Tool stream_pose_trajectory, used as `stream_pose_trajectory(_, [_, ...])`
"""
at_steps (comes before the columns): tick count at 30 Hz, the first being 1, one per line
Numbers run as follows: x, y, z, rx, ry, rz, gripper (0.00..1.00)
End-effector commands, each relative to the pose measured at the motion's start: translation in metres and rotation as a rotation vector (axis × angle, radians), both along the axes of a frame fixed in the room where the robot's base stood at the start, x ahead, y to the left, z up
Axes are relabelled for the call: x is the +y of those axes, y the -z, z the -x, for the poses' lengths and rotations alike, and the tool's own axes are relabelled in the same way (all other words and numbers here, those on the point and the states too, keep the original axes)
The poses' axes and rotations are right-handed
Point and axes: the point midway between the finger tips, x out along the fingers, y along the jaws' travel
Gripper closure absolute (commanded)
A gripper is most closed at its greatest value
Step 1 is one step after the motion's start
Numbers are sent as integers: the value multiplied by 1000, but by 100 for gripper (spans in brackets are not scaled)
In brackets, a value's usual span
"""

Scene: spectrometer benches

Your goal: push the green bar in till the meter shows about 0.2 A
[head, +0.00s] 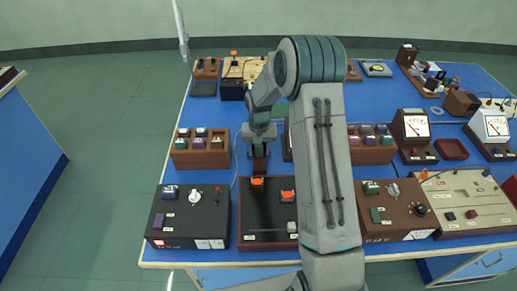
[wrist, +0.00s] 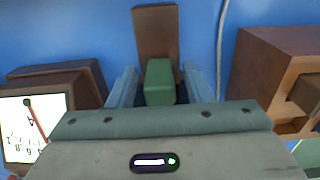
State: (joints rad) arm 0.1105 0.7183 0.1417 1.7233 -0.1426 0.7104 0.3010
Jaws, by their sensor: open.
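The green bar (wrist: 160,82) shows in the wrist view between the two fingers of my gripper (wrist: 158,88). A brown wooden piece (wrist: 155,28) lies just beyond the bar. I cannot tell whether the fingers touch the bar. In the head view my open gripper (head: 260,138) points down over the middle of the bench, and the bar is not clearly visible there. A white-faced meter (wrist: 30,125) stands at the left of the wrist view, upside down and cut off, with a reddish needle. Its reading is unclear. In the head view my arm hides most of it.
A wooden rack (head: 180,160) of coloured blocks stands left of my gripper. A dark panel (head: 265,215) with orange knobs is in front, beside a black control box (head: 187,232). Another meter (head: 416,126) stands to the right. A cable runs close to the gripper.

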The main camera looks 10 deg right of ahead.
Motion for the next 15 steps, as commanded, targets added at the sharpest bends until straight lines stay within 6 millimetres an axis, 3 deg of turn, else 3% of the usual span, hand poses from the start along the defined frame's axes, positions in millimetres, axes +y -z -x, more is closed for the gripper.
stream_pose_trajectory(5, [0,-14,-1,-4,1,1,55])
stream_pose_trajectory(15, [0,-88,-1,-7,0,0,55])
